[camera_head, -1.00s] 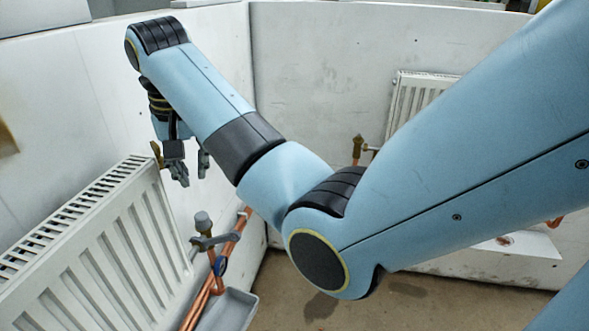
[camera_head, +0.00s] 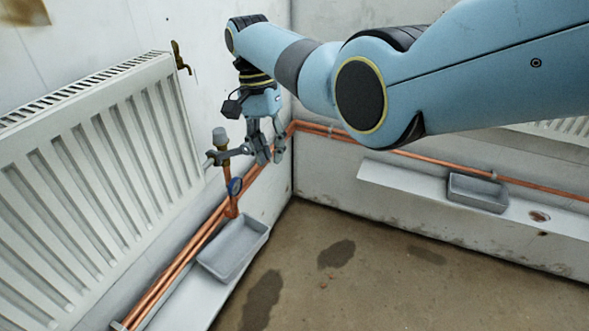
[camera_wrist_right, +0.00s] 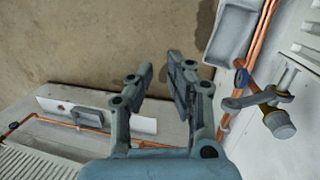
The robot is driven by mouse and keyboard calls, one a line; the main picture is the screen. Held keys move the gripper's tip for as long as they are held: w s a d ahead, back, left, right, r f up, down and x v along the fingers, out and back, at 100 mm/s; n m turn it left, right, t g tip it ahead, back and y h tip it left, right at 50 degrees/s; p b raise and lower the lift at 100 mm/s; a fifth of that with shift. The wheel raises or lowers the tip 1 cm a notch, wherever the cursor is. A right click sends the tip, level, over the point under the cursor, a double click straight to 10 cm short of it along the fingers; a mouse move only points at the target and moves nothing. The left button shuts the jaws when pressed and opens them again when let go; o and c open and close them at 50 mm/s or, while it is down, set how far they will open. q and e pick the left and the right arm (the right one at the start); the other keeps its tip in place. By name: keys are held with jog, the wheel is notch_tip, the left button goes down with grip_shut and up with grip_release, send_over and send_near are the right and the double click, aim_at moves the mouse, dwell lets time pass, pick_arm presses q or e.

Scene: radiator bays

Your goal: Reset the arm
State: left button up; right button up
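My right arm reaches across the head view, and its gripper (camera_head: 268,160) points down just right of the radiator valve. In the right wrist view the fingers of this gripper (camera_wrist_right: 158,70) are parted, with nothing between them. A grey spanner (camera_head: 236,153) sits at the valve with the grey cap (camera_head: 220,138). In the wrist view the spanner (camera_wrist_right: 256,98) lies right of the fingers, apart from them. My left gripper is in neither view.
Copper pipes (camera_head: 180,262) run along the wall. A grey tray (camera_head: 234,247) sits below the valve, another tray (camera_head: 478,193) at the right. Stained floor (camera_head: 380,285) is open.

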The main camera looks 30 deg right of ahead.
jog(key=shift+s+d+f, duration=0.25)
jog(key=shift+s+f, duration=0.2)
jog(key=shift+s, duration=0.1)
jog(key=s+d+f+g+b, duration=0.3)
jog(key=s+f+g+b, duration=0.25)
jog(key=s+f, duration=2.45)
jog(key=s+d+f+n+t+b, duration=0.3)
jog(key=s+f, duration=0.7)
jog(key=s, duration=0.5)
jog(key=s+d+f+n+t+b, duration=0.2)
jog(key=s+f+n+b, duration=0.15)
jog(key=s+f, duration=0.95)
jog(key=w+n+t, duration=0.1)
jog(key=w+r+n+t, duration=0.1)
jog(key=w, duration=0.1)
jog(key=w+n+t+p, duration=0.1)
jog(key=t, duration=0.1)
jog(key=shift+w+d+r+n+h, duration=0.25)
jog(key=shift+w+d+r+h, duration=0.05)
jog(key=shift+w+r, duration=0.1)
